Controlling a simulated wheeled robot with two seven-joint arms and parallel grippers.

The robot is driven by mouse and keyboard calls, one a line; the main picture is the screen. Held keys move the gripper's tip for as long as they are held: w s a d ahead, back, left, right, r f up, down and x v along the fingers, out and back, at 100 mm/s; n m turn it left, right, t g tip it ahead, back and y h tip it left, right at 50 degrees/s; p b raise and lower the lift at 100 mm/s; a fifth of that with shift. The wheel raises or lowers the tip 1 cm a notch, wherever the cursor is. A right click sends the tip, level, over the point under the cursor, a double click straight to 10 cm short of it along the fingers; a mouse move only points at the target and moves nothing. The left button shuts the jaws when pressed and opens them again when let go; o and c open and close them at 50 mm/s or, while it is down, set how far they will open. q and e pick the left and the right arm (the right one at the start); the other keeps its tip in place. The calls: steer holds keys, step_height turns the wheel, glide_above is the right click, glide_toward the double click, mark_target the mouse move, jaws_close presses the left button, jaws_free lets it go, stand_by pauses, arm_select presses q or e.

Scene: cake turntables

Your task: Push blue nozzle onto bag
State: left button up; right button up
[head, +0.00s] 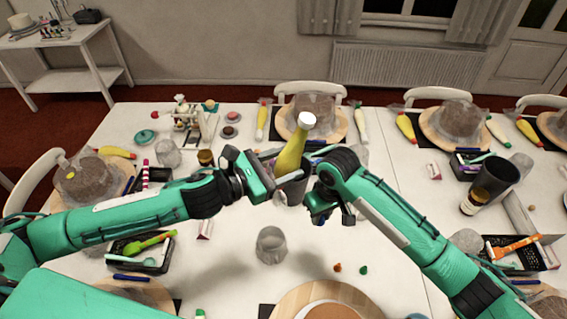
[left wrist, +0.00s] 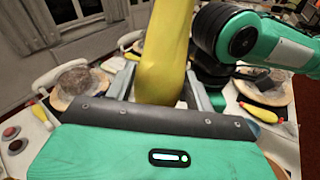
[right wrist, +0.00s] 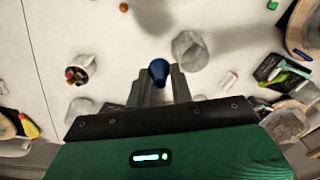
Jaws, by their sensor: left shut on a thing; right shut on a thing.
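A yellow piping bag with a white upper end (head: 291,152) is held tilted by my left gripper (head: 288,176). In the left wrist view the yellow bag (left wrist: 163,55) runs between the shut fingers. Its lower tip is hidden in the head view. My right gripper (head: 320,208) is just right of and below the left one. In the right wrist view it is shut on the blue nozzle (right wrist: 158,70), held at the fingertips above the table. The nozzle and the bag appear apart, though the gap between them is not clearly shown.
A clear cup (head: 271,246) stands on the white table below the grippers. Small orange (head: 337,267) and green (head: 363,270) pieces lie nearby. A dark cup (head: 295,190) is close behind the grippers. A wooden turntable (head: 285,303) is at the near edge.

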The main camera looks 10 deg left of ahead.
steer(key=y, duration=0.2)
glide_toward(306, 116)
steer(key=x, duration=0.4)
steer(key=shift+s+d, duration=0.15)
steer(key=shift+f, duration=0.65)
steer(key=shift+w+a, duration=0.2)
steer(key=shift+a, duration=0.3)
steer(key=shift+f, duration=0.45)
steer(key=shift+c, duration=0.3)
stand_by(0.7)
steer(key=o, duration=0.9)
steer(key=shift+o, duration=0.2)
